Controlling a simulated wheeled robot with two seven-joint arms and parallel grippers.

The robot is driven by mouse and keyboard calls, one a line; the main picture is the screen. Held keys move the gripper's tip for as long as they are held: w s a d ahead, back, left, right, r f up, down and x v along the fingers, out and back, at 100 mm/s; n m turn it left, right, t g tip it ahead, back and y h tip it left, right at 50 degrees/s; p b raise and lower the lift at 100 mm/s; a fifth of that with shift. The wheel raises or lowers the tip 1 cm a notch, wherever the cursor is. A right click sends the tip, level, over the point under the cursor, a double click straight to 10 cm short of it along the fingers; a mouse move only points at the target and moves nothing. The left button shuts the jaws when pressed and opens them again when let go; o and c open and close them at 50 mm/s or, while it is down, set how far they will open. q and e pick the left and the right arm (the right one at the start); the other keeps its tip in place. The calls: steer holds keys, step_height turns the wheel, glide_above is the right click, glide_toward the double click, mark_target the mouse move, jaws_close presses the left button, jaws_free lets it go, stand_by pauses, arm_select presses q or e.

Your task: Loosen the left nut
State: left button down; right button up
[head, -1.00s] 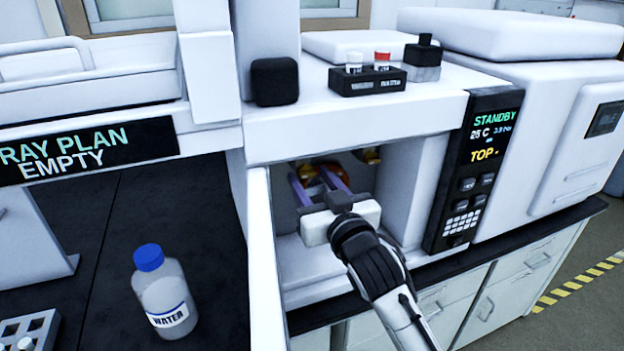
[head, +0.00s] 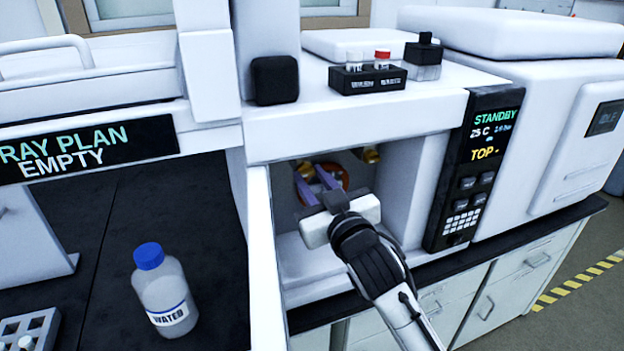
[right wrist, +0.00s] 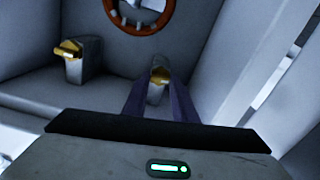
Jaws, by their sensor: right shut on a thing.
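The left nut (right wrist: 160,74) is a small brass fitting on a grey post, low in the open oven bay. It is partly hidden by the gripper in the head view. My right gripper (head: 309,172) reaches into the bay with its purple fingers shut on the left nut. In the right wrist view the fingers (right wrist: 159,92) stand on either side of the nut. The other brass nut (head: 371,155) is to the right in the head view; it shows at the left in the right wrist view (right wrist: 68,50). My left gripper is not in view.
An orange-brown ring (right wrist: 140,14) is behind the nuts. The bay's side walls and open door (head: 262,260) leave little room around my arm. A control panel (head: 480,170) reads STANDBY. A water bottle (head: 165,295) stands on the dark bench at left.

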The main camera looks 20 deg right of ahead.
steer(key=n, duration=0.4)
steer(key=shift+n, duration=0.3)
steer(key=n, duration=0.3)
steer(key=shift+n, duration=0.3)
steer(key=n, duration=0.4)
steer(key=shift+n, duration=1.8)
steer(key=shift+f+n, duration=0.1)
steer(key=shift+n, duration=0.2)
steer(key=o, duration=1)
steer(key=shift+o, duration=0.2)
steer(key=shift+s, duration=0.15)
